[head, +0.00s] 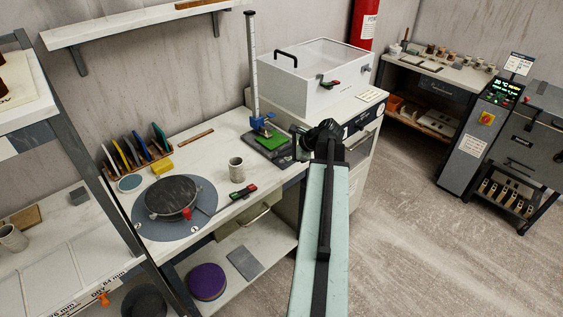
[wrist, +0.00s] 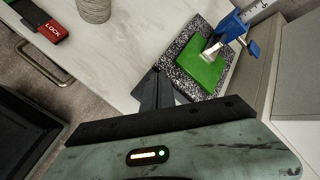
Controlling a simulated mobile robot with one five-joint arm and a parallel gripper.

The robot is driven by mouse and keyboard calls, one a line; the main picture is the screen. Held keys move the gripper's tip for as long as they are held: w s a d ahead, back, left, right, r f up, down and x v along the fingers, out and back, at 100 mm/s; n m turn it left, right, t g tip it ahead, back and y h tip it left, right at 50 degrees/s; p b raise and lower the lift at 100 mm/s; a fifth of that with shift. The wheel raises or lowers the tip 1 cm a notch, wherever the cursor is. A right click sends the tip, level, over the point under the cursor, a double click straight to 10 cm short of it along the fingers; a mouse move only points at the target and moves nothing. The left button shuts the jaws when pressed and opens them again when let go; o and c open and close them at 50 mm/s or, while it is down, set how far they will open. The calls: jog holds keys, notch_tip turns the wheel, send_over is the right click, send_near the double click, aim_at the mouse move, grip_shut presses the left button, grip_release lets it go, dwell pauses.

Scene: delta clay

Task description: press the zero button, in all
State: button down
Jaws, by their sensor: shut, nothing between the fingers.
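A height gauge stands at the right end of the white bench. Its tall scaled column (head: 253,62) carries a blue slider (head: 262,124), which also shows in the wrist view (wrist: 231,27). The slider's metal jaw reaches over a green slab (wrist: 203,70) on a speckled dark base (wrist: 183,68). I cannot make out a zero button in either view. My gripper (head: 301,140) is at the right of the gauge base. In the wrist view my gripper (wrist: 157,85) is shut and empty, its tips by the near left edge of the base.
A white cabinet (head: 318,80) stands right behind the gauge. A cup (head: 236,168), a red-tipped lock tool (head: 243,192) and a turntable (head: 171,197) are left on the bench. Open floor (head: 410,220) lies to the right.

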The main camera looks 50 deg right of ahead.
aim_at(284, 162)
jog(key=shift+f, duration=0.1)
dwell(0.3)
jog(key=shift+f+b, duration=0.3)
jog(key=shift+b, duration=0.1)
jog(key=shift+f+b, duration=0.4)
dwell(0.4)
jog(key=shift+r, duration=0.1)
jog(key=shift+r+p, duration=0.75)
jog(key=shift+p, duration=0.1)
notch_tip(284, 162, up, 5)
jog(key=p, duration=0.5)
jog(key=shift+r, duration=0.1)
